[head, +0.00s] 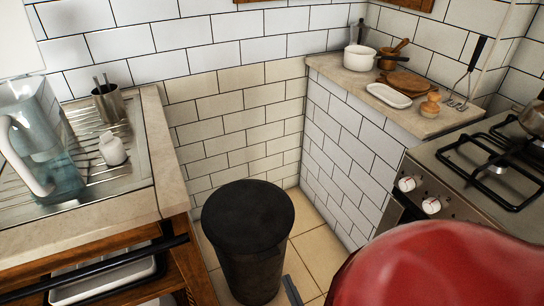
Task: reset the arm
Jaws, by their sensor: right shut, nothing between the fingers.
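My right gripper (292,290) shows only as a narrow dark grey piece at the bottom edge, just right of the black bin. It is shut and holds nothing. The rest of it is cut off by the frame or hidden. My left gripper is not in view. A large glossy red rounded surface (440,270) fills the lower right, very close to the camera. I cannot tell what it belongs to.
A black lidded bin (248,225) stands on the tiled floor between the left sink counter (160,150) and the stove (470,165). A clear pitcher (35,130) stands at far left. A white pot (359,58) and boards sit on the back ledge.

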